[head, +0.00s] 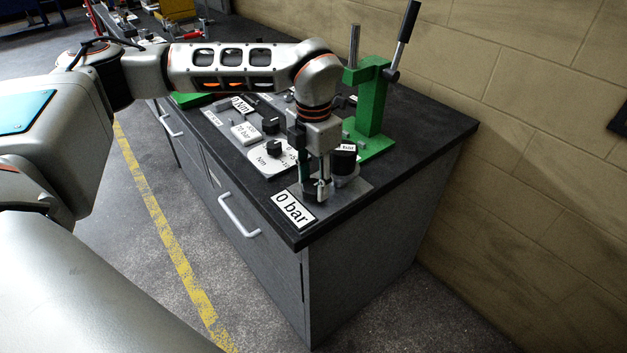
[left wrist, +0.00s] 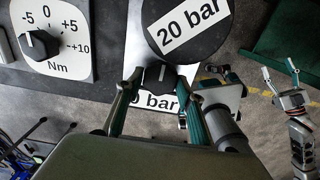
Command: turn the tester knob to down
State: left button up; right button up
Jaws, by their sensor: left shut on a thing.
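The tester knob (left wrist: 160,76) is small and black with a pale mark, and sits on a grey plate. In the left wrist view its mark points roughly up, toward the round black gauge. My left gripper (head: 318,190) points down over the plate at the bench's near corner. It also shows in the left wrist view (left wrist: 159,88), with its two fingers shut on the sides of the knob. In the head view the gripper hides most of the knob. My right gripper (left wrist: 280,76) shows small at the right of the left wrist view, its fingers apart and empty.
The round gauge (left wrist: 188,22) reads 20 bar, and a 0 bar label (head: 293,209) lies on the plate's near side. A Nm dial (head: 272,157) with a black knob stands to the left. A green lever stand (head: 371,105) rises behind. The bench edge is close.

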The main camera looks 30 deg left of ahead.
aim_at(314, 185)
dwell(0.4)
pick_arm(q)
jog(key=o, duration=1.1)
jog(key=shift+r, duration=0.15)
notch_tip(314, 185, up, 12)
